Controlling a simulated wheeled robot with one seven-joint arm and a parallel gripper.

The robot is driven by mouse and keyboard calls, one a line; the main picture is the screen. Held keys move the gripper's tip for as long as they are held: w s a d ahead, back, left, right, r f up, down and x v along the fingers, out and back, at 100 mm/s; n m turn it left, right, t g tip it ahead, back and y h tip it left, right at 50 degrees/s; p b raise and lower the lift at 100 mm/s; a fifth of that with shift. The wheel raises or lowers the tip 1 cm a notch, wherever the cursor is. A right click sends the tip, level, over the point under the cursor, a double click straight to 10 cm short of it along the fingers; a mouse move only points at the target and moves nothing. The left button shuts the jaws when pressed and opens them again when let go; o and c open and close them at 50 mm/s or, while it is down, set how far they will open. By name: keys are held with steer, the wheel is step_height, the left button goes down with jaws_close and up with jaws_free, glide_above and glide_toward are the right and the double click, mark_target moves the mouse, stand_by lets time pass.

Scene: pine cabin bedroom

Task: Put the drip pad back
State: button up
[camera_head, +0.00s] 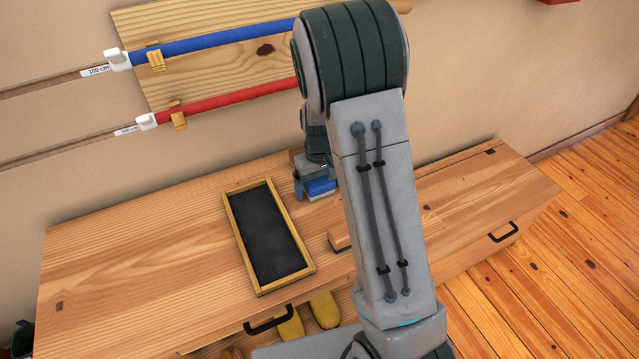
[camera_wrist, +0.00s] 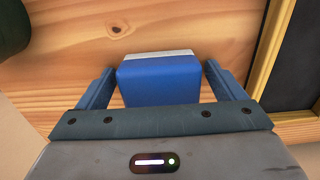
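A blue block with a pale grey-white far edge stands on the wooden bench top (camera_head: 130,262), seen in the head view (camera_head: 319,187) and the wrist view (camera_wrist: 158,80). My gripper (camera_wrist: 158,72) is over it, with one blue finger on each side. Wood shows in narrow gaps between fingers and block, so the gripper looks open around it. A dark flat pad in a shallow wooden frame (camera_head: 230,205) lies to the left of the gripper in the head view; its edge shows at the right in the wrist view (camera_wrist: 265,55). I cannot tell which is the drip pad.
A small wooden piece (camera_head: 339,238) sits partly hidden behind my arm. A wooden wall board (camera_head: 220,65) carries a blue bar (camera_head: 215,39) and a red bar (camera_head: 225,101) behind the bench. The bench's left part is clear. Yellow footwear (camera_head: 324,310) is below the front edge.

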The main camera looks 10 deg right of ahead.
mark_target(319, 180)
step_height(319, 180, up, 11)
steer(key=shift+r, duration=0.1)
steer(key=s+r+m+t, duration=0.1)
steer(key=s+r, duration=0.2)
steer(key=s, duration=0.7)
steer(key=s+r+m+t, duration=0.1)
steer(key=s+r, duration=0.3)
steer(key=s, duration=0.7)
steer(key=shift+s+t, duration=0.2)
steer(key=shift+t, duration=0.2)
stand_by(0.3)
